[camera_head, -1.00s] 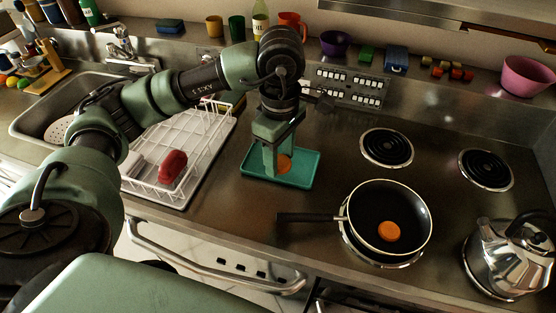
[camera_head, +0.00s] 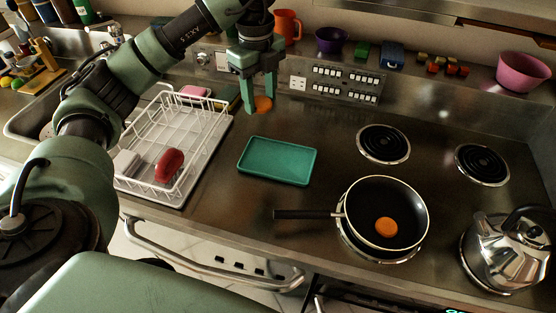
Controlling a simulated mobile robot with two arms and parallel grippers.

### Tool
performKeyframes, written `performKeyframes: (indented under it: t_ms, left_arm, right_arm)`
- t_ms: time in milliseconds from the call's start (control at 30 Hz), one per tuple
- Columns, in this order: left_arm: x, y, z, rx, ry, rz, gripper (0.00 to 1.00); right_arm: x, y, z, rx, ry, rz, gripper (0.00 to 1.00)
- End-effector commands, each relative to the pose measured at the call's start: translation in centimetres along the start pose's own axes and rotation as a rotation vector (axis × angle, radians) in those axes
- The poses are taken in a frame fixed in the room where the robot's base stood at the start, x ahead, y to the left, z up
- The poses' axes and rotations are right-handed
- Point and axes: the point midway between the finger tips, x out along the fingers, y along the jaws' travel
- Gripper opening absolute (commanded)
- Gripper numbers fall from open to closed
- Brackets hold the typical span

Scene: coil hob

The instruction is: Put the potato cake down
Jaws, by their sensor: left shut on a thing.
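One orange potato cake (camera_head: 263,104) is in my left gripper (camera_head: 258,102), which is shut on it and points down. Gripper and cake show above and behind the teal tray (camera_head: 278,160), apart from it. The tray is empty. A second orange round cake (camera_head: 386,227) lies inside the black frying pan (camera_head: 365,211) on the front left burner, with its handle pointing left. My right gripper is not in view.
A white dish rack (camera_head: 205,150) with a red item (camera_head: 169,165) stands left of the tray. A steel kettle (camera_head: 505,250) is at the front right. Two rear coil burners (camera_head: 384,144) are bare. The counter around the tray is clear.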

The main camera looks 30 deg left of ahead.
Motion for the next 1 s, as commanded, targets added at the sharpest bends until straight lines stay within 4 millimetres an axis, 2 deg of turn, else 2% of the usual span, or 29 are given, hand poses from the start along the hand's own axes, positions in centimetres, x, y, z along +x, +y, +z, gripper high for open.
performKeyframes:
  t_ms: [100,200,367,467,767,800,1000]
  left_arm:
    - [-0.6,-0.2,0.9,-0.245,-0.003,-0.001,0.07]
    - [-1.0,-0.3,1.4,-0.392,-0.004,-0.002,0.07]
    - [-0.7,-0.4,1.7,-0.503,-0.005,0.001,0.07]
    - [0.8,-0.3,1.6,-0.516,-0.005,0.005,0.07]
    - [8.3,-0.1,1.5,-0.515,-0.002,0.008,0.07]
    - [8.9,-0.1,1.7,-0.516,-0.006,0.008,0.07]
    - [13.1,-0.1,1.7,-0.514,-0.007,0.004,0.07]
  right_arm:
    - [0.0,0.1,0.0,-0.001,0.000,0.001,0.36]
    - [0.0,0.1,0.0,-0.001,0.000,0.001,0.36]
    - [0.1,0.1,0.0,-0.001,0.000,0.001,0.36]
    - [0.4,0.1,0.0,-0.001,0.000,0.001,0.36]
    - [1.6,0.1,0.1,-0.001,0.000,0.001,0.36]
    - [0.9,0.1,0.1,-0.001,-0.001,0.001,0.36]
    - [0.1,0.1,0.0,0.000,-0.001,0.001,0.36]
